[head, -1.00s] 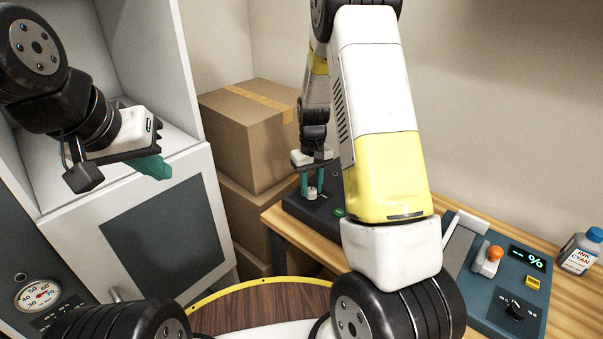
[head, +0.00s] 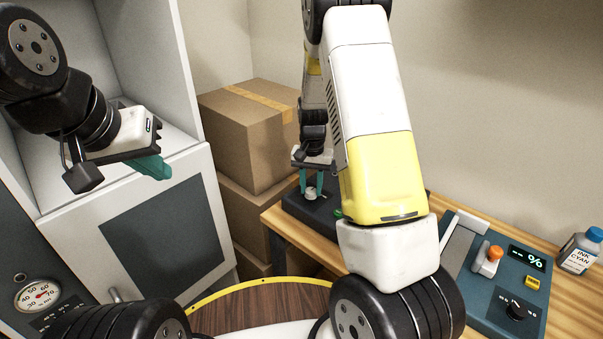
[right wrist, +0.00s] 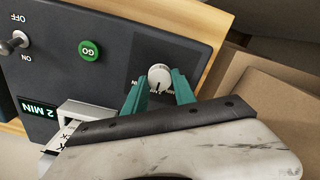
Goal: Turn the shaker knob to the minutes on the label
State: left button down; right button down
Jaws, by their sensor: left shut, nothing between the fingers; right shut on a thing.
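The shaker (head: 295,206) is a dark box on the wooden bench. The right wrist view shows its round white knob (right wrist: 159,75) with a dark pointer mark; the scale marks around it are too small to read. My right gripper (head: 311,191) is shut on the knob, with one teal finger on each side of it, as the right wrist view (right wrist: 160,88) also shows. A display (right wrist: 38,108) reads "2 MIN". A white label (right wrist: 62,137) beside it is mostly hidden by the gripper body. My left gripper (head: 152,168) is shut and empty, away by the white cabinet.
On the shaker are a green GO button (right wrist: 89,51) and an ON/OFF toggle (right wrist: 17,41). Cardboard boxes (head: 245,140) are stacked left of the bench. My right arm hides the bench middle.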

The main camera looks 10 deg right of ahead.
jog(key=shift+r, duration=0.1)
dwell(0.3)
jog(key=c, duration=1)
grip_release()
jog(key=shift+r, duration=3.85)
jog(key=shift+r, duration=0.1)
notch_tip(320, 180, up, 9)
jog(key=n+t+y, duration=0.1)
jog(key=t, duration=0.1)
send_over(311, 190)
jog(key=s, duration=0.5)
jog(key=s+a+r+n+t, duration=0.1)
jog(key=s+r, duration=0.2)
jog(key=s, duration=0.3)
jog(key=s+r+n+t, duration=0.1)
jog(key=s+r, duration=0.3)
jog(key=s, duration=0.3)
jog(key=s+a+r+n+t+y, duration=0.1)
jog(key=s+r+n+t, duration=0.1)
jog(key=s, duration=0.4)
jog(key=shift+s+a+r, duration=0.15)
jog(key=shift+r, duration=0.3)
jog(key=shift+s+a+r, duration=0.15)
jog(key=shift+r, duration=0.3)
